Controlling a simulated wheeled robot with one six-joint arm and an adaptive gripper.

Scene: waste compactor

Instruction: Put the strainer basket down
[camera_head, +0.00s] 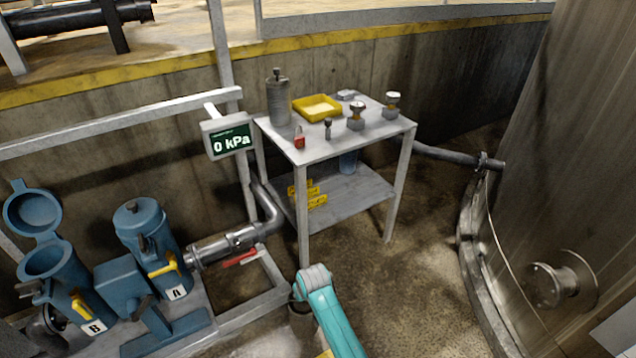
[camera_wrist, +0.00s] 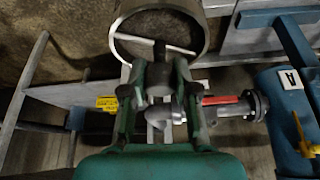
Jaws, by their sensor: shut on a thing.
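My gripper (camera_wrist: 160,85) is shut on the handle of a round, open-topped strainer basket (camera_wrist: 120,45) in the wrist view. A pale bar crosses the basket's mouth, and the basket hangs off the floor. In the head view, my teal arm hides most of the gripper, and only a grey edge shows below the wrist. A grey cylinder with a knob on top (camera_head: 279,103), similar to a basket, stands on the grey table (camera_head: 305,153). A yellow tray (camera_head: 317,108) with a pale inside sits beside it.
Strainer housing B (camera_head: 50,265) has its lid up; housing A (camera_head: 145,235) is closed. A red-handled valve (camera_head: 240,257) is on the pipe. The table also holds a red padlock (camera_head: 299,138) and several small fittings. A large tank (camera_head: 570,180) stands right.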

